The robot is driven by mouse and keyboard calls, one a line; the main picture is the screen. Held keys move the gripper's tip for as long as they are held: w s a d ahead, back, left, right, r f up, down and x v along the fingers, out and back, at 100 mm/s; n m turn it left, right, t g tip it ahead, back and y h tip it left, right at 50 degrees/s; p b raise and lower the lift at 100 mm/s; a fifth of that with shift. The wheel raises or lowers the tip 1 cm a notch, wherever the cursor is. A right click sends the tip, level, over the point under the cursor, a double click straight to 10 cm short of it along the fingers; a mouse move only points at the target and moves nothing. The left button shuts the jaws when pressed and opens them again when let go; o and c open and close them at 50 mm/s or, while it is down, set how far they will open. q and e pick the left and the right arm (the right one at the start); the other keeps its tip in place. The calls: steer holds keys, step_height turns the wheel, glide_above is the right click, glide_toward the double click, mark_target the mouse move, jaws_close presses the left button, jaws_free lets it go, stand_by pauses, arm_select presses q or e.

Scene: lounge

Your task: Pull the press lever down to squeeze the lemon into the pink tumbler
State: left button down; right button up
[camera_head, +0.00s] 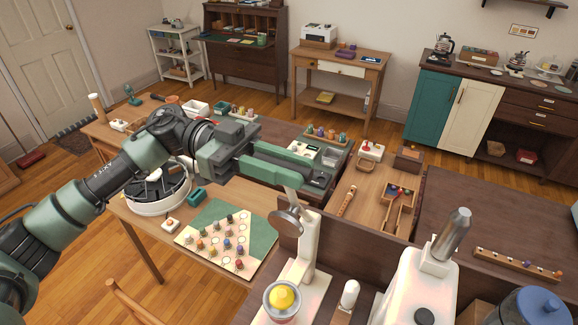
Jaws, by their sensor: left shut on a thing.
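The lemon press (308,250) stands at the bottom centre, with a cream column and a round grey pressing disc (286,221) on its arm. A yellow lemon half (283,295) sits cut side hidden in the cup below, apart from the disc. My left gripper (304,177) is above the press, shut on the pale press lever (292,194), which stands up steeply. The fingers cover the lever's upper end. I cannot make out the pink tumbler clearly; it is low in the picture or hidden. My right gripper is not in view.
A white machine with a metal cylinder (454,236) stands right of the press. A small white-topped item (349,294) is between them. A peg board (228,240) lies on the table to the left. A blue-lidded jar (530,308) is at the bottom right.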

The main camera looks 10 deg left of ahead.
arm_select(q)
steer(key=shift+f, duration=0.15)
steer(key=s+a+f+m+b, duration=0.4)
steer(key=s+f+m+b, duration=0.3)
steer(key=s+f+b, duration=0.5)
steer(key=shift+s+f+b, duration=0.3)
steer(key=shift+b, duration=1.75)
steer(key=c, duration=1.3)
jaws_free()
steer(key=shift+a, duration=0.1)
